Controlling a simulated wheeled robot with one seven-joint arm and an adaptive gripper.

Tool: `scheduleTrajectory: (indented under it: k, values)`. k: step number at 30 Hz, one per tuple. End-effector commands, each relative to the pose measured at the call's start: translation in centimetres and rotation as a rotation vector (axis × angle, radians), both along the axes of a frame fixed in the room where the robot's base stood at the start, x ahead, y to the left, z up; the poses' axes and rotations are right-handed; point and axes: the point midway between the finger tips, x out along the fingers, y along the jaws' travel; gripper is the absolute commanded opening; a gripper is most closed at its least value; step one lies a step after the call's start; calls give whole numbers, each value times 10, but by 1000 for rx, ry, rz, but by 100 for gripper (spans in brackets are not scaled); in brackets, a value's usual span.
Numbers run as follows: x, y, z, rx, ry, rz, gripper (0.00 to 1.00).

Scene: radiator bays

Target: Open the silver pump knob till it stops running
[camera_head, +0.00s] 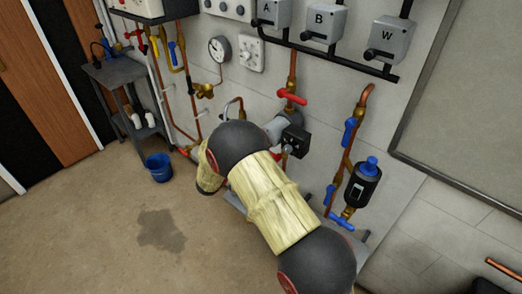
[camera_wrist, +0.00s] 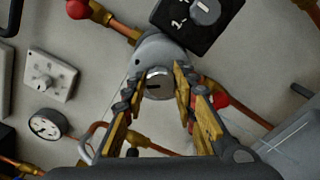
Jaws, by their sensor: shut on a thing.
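The silver pump knob (camera_wrist: 157,88), round with a dark slot, sits on the front of the grey pump body (camera_wrist: 157,52) in the wrist view. My gripper (camera_wrist: 160,76) has one finger on each side of the knob and is shut on it. In the head view the grey pump (camera_head: 276,126) shows beside its black control box (camera_head: 295,141). My arm hides the knob and most of the gripper there. The box, with a pale dial, also shows at the top of the wrist view (camera_wrist: 182,18).
A red-handled valve (camera_head: 292,97) is on the copper pipe above the pump. A black canister with a blue cap (camera_head: 364,185) and blue-handled valves are to its right. A blue bucket (camera_head: 159,168) stands by the grey shelf stand (camera_head: 118,72). A dark stain (camera_head: 160,230) marks the otherwise open floor.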

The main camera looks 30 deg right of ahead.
Motion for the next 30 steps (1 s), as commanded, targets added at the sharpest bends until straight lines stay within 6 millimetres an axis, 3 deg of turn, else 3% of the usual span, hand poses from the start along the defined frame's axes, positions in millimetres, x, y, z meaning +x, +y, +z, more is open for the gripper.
scheduleTrajectory:
  k: [30]
  values:
    - [-1,0,-7,329,-905,-1,3]
